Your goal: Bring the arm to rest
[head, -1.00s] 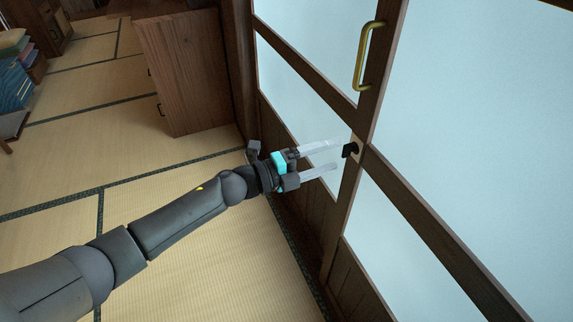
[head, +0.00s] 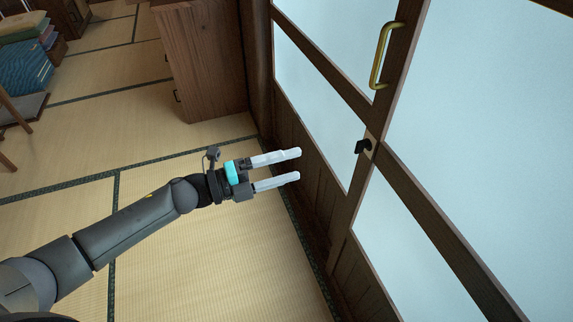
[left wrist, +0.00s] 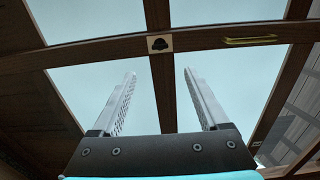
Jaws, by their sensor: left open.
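My left gripper (head: 299,165) is open and empty in the head view, its two pale fingers apart and pointing right toward the door. It is apart from the door, to the left of the small black latch (head: 364,146) on the wooden frame. In the left wrist view, the spread fingers of my left gripper (left wrist: 160,100) point toward the door panes, with the latch (left wrist: 159,44) beyond them, between the fingertips and higher up. My right gripper is in neither view.
The door (head: 387,120) has dark wooden bars, pale panes and a brass handle (head: 383,55). A wooden cabinet (head: 203,60) stands at the back. Stacked cushions (head: 30,60) are at the far left. The tatami floor (head: 200,260) below my arm is clear.

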